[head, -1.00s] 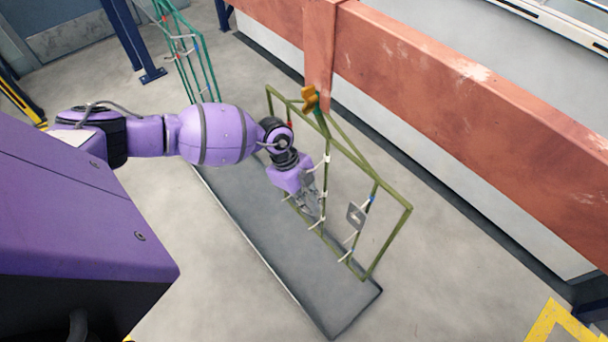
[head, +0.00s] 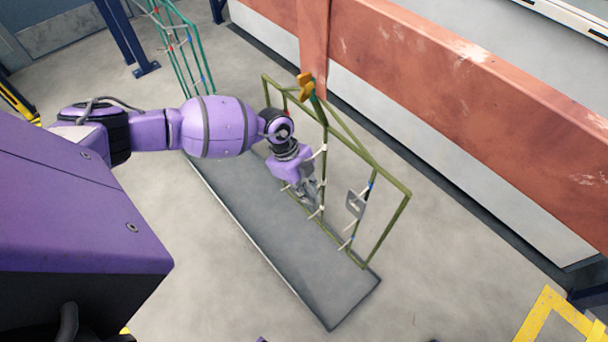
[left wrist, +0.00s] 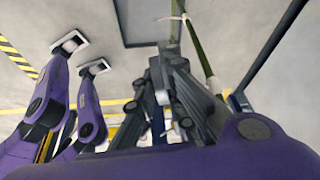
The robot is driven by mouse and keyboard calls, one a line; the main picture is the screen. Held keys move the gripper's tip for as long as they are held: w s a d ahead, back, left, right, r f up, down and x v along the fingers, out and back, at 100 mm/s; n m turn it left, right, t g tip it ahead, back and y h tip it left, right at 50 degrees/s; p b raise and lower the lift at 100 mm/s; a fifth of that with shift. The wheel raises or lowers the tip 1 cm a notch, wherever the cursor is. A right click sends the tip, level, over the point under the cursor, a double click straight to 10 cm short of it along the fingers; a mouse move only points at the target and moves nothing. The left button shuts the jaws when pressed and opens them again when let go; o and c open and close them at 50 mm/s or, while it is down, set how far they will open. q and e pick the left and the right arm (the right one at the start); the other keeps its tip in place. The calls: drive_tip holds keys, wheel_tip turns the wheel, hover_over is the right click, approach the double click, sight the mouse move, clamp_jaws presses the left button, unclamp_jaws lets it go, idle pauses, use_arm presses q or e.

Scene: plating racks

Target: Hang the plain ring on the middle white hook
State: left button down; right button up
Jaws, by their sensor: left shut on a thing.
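My left gripper (head: 311,191) is pointed down at the olive rack (head: 388,228), close to its middle upright. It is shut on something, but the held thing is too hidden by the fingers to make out. The left wrist view shows the dark fingers (left wrist: 171,55) close together beside an olive bar. White hooks stick out from the rack: one (head: 320,152) above the gripper and one (head: 316,213) just below the fingertips. I cannot tell whether the gripper touches the rack. The plain ring cannot be made out. My right gripper is not in view.
A grey plate with a hole (head: 355,204) hangs on the rack's right part, near blue marks. An orange piece (head: 306,85) sits on the rack's top. A green rack (head: 180,45) stands behind. A red beam (head: 430,95) runs behind the rack. A grey platform (head: 285,235) lies below.

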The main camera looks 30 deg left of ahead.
use_arm(q)
drive_tip(key=shift+w+d, duration=0.1)
drive_tip(key=shift+w, duration=0.2)
drive_tip(key=c, duration=2.2)
unclamp_jaws()
drive_tip(key=o, duration=0.4)
drive_tip(key=shift+w+f, duration=0.15)
drive_tip(key=shift+o, duration=0.2)
